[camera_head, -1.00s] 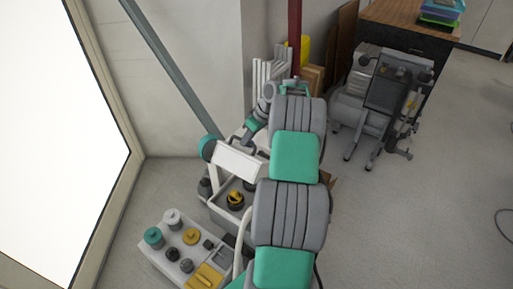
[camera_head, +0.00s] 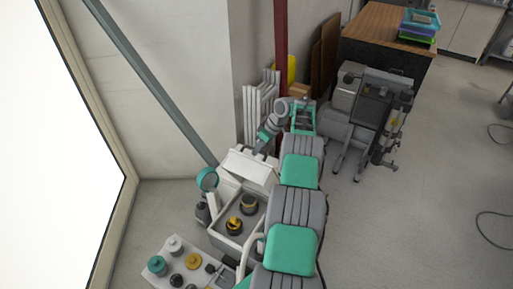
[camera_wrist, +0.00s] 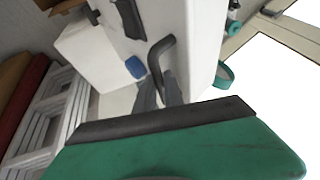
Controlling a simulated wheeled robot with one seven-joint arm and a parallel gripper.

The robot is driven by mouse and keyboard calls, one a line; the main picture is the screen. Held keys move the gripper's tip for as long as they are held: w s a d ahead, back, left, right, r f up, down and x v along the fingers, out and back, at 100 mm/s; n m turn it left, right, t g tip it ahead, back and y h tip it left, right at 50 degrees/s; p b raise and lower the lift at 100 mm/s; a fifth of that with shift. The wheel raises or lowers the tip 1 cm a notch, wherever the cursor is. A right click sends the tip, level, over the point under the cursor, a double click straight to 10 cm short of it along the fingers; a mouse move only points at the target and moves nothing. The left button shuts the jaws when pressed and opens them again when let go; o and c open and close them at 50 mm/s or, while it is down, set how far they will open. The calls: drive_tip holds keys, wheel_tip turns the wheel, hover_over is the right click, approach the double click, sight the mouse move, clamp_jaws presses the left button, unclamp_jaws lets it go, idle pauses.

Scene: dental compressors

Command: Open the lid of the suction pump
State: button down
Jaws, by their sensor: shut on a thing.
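The suction pump (camera_head: 222,241) is a pale box at the lower middle of the head view. Its white lid (camera_head: 250,167) stands raised and tilted at the back, and the inside of the box shows below it. In the wrist view the lid (camera_wrist: 195,40) is a broad white surface with a dark bent handle (camera_wrist: 160,55). My gripper (camera_wrist: 160,92) is shut on this handle, its dark grey fingers close together around the handle's lower end. In the head view my gripper (camera_head: 262,149) is at the lid's upper edge, and the fingers are too small to make out.
Black and yellow caps (camera_head: 234,225) sit in the open box. A pale unit with several knobs (camera_head: 176,262) stands at front left. White slatted panels (camera_head: 262,105) and a red post (camera_head: 281,45) stand behind. A grey machine (camera_head: 372,115) is at right.

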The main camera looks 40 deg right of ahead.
drive_tip(key=shift+d+f, duration=0.2)
drive_tip(key=shift+f, duration=0.2)
drive_tip(key=shift+s+f, duration=0.1)
drive_tip(key=shift+f, duration=0.05)
drive_tip(key=c, duration=1.6)
unclamp_jaws()
drive_tip(key=shift+d, duration=0.1)
drive_tip(key=shift+c, duration=0.2)
drive_tip(key=shift+o, duration=0.9)
drive_tip(key=shift+r+p, duration=0.2)
drive_tip(key=shift+p, duration=0.1)
drive_tip(key=shift+w, duration=0.2)
drive_tip(key=shift+r, duration=0.15)
